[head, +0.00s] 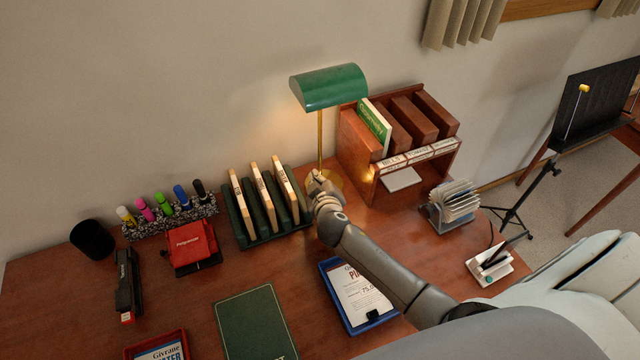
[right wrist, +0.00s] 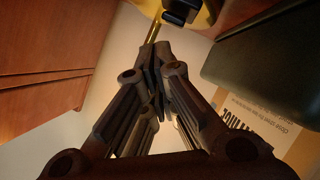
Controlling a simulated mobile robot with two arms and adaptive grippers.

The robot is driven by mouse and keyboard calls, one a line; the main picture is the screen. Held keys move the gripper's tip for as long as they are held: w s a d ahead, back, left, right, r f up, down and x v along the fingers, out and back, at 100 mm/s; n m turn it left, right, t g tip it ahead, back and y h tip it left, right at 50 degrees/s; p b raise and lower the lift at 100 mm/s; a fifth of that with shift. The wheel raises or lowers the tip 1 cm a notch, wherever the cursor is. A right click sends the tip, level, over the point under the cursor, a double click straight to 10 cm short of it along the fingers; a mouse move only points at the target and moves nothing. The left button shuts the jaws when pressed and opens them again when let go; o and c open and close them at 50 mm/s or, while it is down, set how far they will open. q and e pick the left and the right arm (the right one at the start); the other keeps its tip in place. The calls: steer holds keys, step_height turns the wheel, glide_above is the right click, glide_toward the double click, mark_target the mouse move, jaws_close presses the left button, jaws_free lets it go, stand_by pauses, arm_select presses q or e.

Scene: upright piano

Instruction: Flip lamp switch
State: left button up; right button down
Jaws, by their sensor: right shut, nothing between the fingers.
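The desk lamp has a green shade (head: 328,86) on a thin brass pole (head: 320,140) and a round brass base (head: 337,181). It is lit and stands at the back of the wooden desk. My right gripper (head: 317,180) is at the front of the base, partly hiding it. In the right wrist view, its fingers (right wrist: 155,58) are shut and empty, pointing at the brass pole. A small dark block (right wrist: 178,12), perhaps the lamp switch, sits on the brass base just beyond the fingertips. I cannot tell whether they touch. My left gripper is not in view.
A green rack (head: 245,237) with upright cards stands close left of the gripper. A wooden organizer (head: 368,165) stands to the right of the lamp. A blue tray with a paper (head: 355,295) lies below my forearm. A card file (head: 450,205) is further right.

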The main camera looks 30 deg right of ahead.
steer(key=r+p, duration=0.1)
steer(key=s+r+p, duration=0.1)
steer(key=r+p, duration=0.1)
steer(key=s+r+p, duration=0.1)
steer(key=shift+a+r, duration=0.1)
steer(key=shift+r, duration=0.2)
stand_by(0.3)
stand_by(0.4)
